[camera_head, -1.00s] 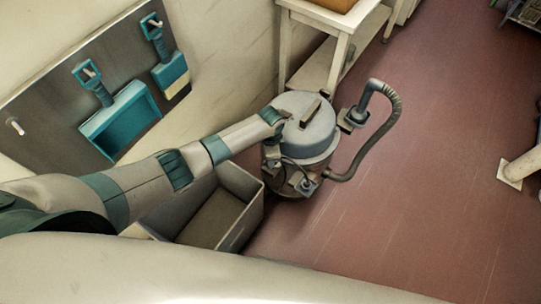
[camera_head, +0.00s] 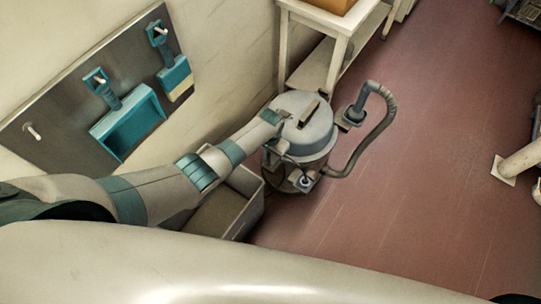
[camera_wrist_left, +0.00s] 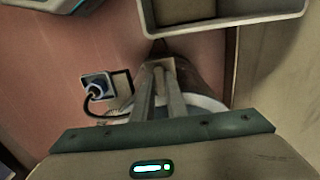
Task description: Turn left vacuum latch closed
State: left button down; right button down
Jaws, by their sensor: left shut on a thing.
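My left gripper (camera_head: 281,150) is at the drum's left side, near the lid rim. In the left wrist view, its two fingers (camera_wrist_left: 159,66) are close together and shut on the left vacuum latch, which they mostly hide. The latch's exact angle cannot be told. My right gripper is not in view.
A grey open bin (camera_head: 243,183) stands close to the left of the vacuum, under my left arm. A white table (camera_head: 338,40) stands behind.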

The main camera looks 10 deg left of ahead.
pick_arm(q)
jog(key=shift+n, duration=0.3)
jog(key=c, duration=1.8)
grip_release()
jog(key=shift+o, duration=0.2)
jog(key=shift+r, duration=0.2)
jog(key=shift+r+p, duration=0.3)
jog(key=shift+r, duration=0.25)
notch_tip(320, 180, up, 16)
jog(key=shift+p, duration=0.45)
jog(key=shift+s, duration=0.1)
